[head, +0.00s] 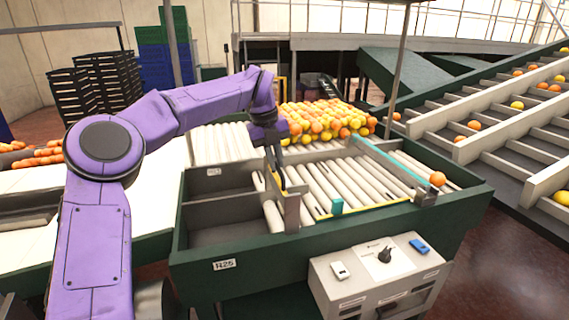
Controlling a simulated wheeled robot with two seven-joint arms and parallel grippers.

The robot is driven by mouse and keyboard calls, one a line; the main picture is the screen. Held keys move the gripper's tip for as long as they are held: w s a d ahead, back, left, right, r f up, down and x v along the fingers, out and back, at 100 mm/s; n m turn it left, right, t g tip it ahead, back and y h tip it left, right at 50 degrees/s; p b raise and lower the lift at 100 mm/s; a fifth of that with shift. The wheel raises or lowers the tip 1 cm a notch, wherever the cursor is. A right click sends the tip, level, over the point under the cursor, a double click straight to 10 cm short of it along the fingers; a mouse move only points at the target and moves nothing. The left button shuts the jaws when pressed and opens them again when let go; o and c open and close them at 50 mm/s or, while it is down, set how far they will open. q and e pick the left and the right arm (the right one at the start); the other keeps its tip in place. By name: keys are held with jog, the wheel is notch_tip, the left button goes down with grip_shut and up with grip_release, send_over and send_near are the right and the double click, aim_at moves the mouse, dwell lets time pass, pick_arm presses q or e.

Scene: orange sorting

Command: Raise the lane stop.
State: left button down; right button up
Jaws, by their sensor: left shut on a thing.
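The lane stop looks to be a tan upright plate (292,213) at the left end of the roller lane. My left gripper (279,182) reaches down from above and is shut on its upper part. The gripper's fingers cover some of the plate, so I cannot tell how far it stands above the rollers. The white rollers (335,182) run to the right of the plate. My right gripper is not in view.
A pile of oranges and lemons (325,121) lies behind the lane. One orange (438,178) sits at the right end. A control box (380,268) stands on the front. A teal bar (385,163) crosses the rollers. Dark empty bins (215,235) lie left.

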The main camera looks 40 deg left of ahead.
pick_arm(q)
jog(key=c, duration=1.2)
grip_release()
jog(key=shift+f, duration=0.1)
jog(key=shift+o, duration=0.2)
jog(key=shift+r, duration=0.45)
notch_tip(320, 180, up, 10)
jog(key=s+a, duration=0.1)
jog(key=shift+s+a+f, duration=0.15)
jog(key=shift+s+f, duration=0.1)
jog(key=shift+s, duration=0.15)
jog(key=shift+f, duration=0.1)
